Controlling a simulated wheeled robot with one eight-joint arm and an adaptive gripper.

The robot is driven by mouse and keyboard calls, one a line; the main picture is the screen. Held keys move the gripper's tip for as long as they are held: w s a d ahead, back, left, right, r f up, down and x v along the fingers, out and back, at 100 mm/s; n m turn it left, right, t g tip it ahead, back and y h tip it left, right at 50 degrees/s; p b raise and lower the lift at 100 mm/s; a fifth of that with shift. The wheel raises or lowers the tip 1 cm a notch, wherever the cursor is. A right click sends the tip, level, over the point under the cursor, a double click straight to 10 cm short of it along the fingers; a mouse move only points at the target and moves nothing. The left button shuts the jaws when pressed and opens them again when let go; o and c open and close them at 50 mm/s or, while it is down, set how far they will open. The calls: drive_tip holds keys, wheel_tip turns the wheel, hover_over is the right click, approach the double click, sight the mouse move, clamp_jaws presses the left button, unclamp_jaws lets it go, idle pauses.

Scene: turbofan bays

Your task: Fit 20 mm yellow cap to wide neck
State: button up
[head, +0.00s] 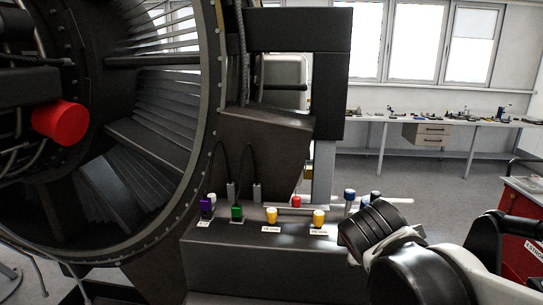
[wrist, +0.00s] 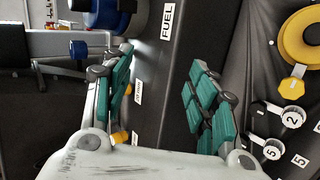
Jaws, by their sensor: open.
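Two yellow caps stand on the dark ledge in the head view, one near the middle (head: 271,215) and one further right (head: 319,217). Each has a white label in front, too small to read. I cannot tell which is the 20 mm cap, nor which fitting is the wide neck. In the head view my arm's end is over the ledge's right part, with the fingers hidden.
The ledge (head: 260,262) also bears purple (head: 207,206), green (head: 237,212), red (head: 296,201) and blue (head: 349,195) caps. A large turbofan (head: 207,130) stands left. In the wrist view, a big blue part (wrist: 103,18) is close to the left finger; a yellow ring (wrist: 302,40) lies right.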

drive_tip(key=s+a+f+m+g+y+b, duration=0.2)
drive_tip(key=s+a+f+m+y, duration=0.2)
drive_tip(key=s+f+m, duration=0.5)
drive_tip(key=s+m, duration=0.3)
drive_tip(key=m, duration=0.1)
drive_tip(key=shift+s+m, duration=0.35)
drive_tip(key=shift+m, duration=0.05)
idle(0.9)
